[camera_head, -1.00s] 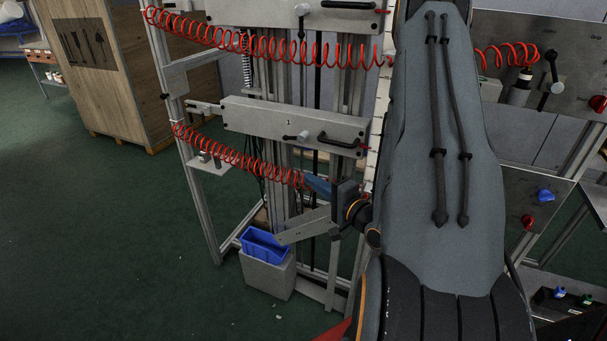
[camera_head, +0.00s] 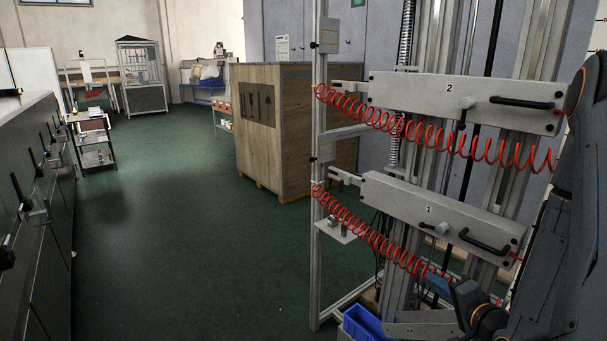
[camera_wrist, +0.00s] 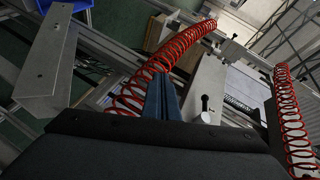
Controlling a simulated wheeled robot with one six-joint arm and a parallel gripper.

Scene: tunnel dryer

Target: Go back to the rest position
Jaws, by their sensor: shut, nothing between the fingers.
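My gripper (camera_head: 437,284) shows low at the right in the head view, beside the lower panel marked 1 (camera_head: 415,208) and close to the lower red coiled hose (camera_head: 375,235). Its blue fingers also show in the wrist view (camera_wrist: 162,97), together and with nothing between them. In that view a red coiled hose (camera_wrist: 168,62) runs just beyond the fingertips; I cannot tell whether it touches them. My arm fills the right edge of the head view and hides part of the frame.
An upper panel marked 2 (camera_head: 430,92) with a second red hose is above. A blue bin (camera_head: 362,326) is below the gripper. A wooden crate (camera_head: 300,150) stands behind. A dark cabinet (camera_head: 35,210) lines the left. The green floor (camera_head: 190,260) between is clear.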

